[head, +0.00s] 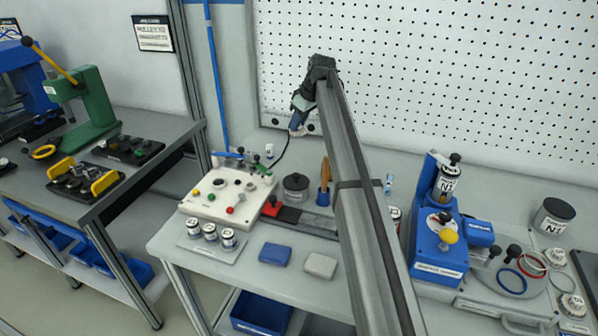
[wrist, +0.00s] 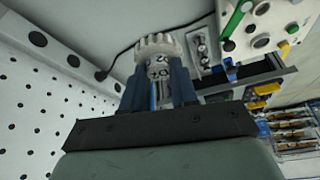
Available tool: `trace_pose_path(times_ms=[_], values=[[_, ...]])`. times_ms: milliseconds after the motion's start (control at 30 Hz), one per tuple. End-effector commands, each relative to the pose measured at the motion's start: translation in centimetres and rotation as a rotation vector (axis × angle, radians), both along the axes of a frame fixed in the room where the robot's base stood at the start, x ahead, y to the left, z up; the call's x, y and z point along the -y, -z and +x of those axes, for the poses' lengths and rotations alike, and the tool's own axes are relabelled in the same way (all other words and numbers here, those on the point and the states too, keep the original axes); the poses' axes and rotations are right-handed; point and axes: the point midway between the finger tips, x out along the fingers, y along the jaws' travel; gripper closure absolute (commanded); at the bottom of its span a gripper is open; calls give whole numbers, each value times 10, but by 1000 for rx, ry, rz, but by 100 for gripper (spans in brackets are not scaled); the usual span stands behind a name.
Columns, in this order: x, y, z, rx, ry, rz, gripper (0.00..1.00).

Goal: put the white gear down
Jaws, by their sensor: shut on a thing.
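In the wrist view the white gear (wrist: 158,47) sits between the two blue fingers of my gripper (wrist: 156,75). The gripper is shut on its narrower marked hub, and the toothed rim sticks out past the fingertips. In the head view my gripper (head: 295,122) hangs above the back of the table, near the pegboard. I cannot make out the gear clearly there. The fingers hide part of the hub.
A white panel with coloured knobs (head: 228,193), a dark round pot (head: 295,187), a blue block (head: 275,254) and a grey block (head: 320,265) stand on the grey table (head: 265,295). A blue press (head: 437,250) stands right. A black cable (wrist: 122,52) runs nearby.

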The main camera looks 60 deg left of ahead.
Motion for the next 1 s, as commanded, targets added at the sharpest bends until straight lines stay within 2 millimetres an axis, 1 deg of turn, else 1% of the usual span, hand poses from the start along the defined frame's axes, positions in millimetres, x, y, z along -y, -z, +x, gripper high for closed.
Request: trace_pose_path(times_ms=[33, 133, 200, 467, 800, 1000], values=[[4, 13, 3, 0, 5, -4, 100], [4, 26, 3, 1, 5, -3, 100], [4, 37, 3, 0, 6, -5, 100], [3, 60, 3, 1, 6, -3, 100], [4, 110, 3, 1, 6, -4, 100], [3, 123, 4, 1, 6, -3, 100]])
